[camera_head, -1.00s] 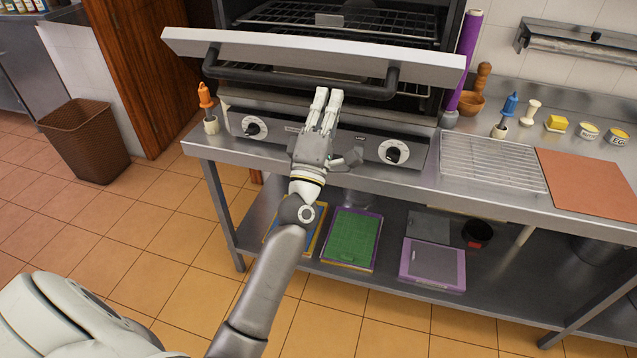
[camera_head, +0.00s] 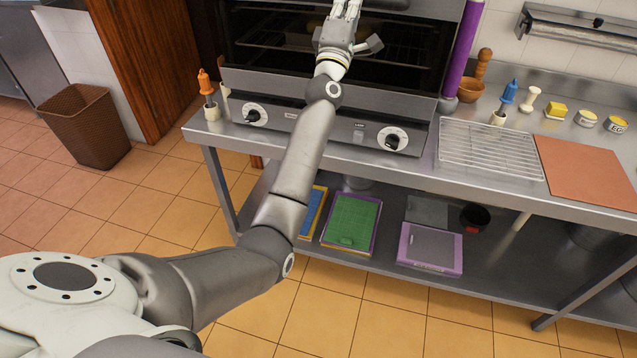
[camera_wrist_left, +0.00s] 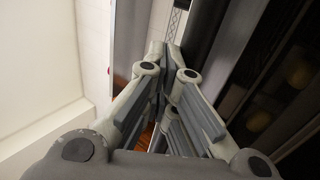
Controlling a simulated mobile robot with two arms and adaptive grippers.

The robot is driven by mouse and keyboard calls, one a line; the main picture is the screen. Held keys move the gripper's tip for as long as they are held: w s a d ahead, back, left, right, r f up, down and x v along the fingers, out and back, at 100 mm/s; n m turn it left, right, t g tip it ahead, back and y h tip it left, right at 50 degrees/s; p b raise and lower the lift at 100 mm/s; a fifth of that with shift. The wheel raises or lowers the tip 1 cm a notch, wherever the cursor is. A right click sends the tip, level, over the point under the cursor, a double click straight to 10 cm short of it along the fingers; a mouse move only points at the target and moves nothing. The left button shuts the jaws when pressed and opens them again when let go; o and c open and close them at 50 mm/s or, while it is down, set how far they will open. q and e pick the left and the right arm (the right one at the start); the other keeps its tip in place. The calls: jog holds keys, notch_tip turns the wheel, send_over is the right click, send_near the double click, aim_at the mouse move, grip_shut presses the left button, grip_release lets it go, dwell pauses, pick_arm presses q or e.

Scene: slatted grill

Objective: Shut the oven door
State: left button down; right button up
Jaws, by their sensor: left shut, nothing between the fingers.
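The oven (camera_head: 320,126) stands on the steel counter with its knob panel facing me. Its door (camera_head: 400,101) looks swung up close to upright, with racks dimly visible behind its dark window. The door's top edge lies beyond the frame, so any remaining gap is hidden. A piece of the dark handle (camera_head: 385,4) shows at the top border. My left gripper (camera_head: 347,4) is shut and empty, in front of the upper door beside the handle. In the left wrist view its closed fingers (camera_wrist_left: 167,55) are near a dark bar, probably the handle; contact is unclear. My right gripper is not in view.
A wire rack (camera_head: 490,152) and a brown board (camera_head: 590,172) lie on the counter at right. A purple roll (camera_head: 464,52) stands beside the oven. An orange-handled brush (camera_head: 207,90) stands at left. A wicker basket (camera_head: 85,125) is on the floor.

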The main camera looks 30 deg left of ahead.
pick_arm(q)
jog(key=shift+w+a+r, duration=0.1)
jog(key=shift+w, duration=0.35)
jog(key=shift+s, duration=0.15)
jog(key=v, duration=1.1)
jog(key=shift+s+f, duration=0.25)
jog(key=shift+f, duration=0.05)
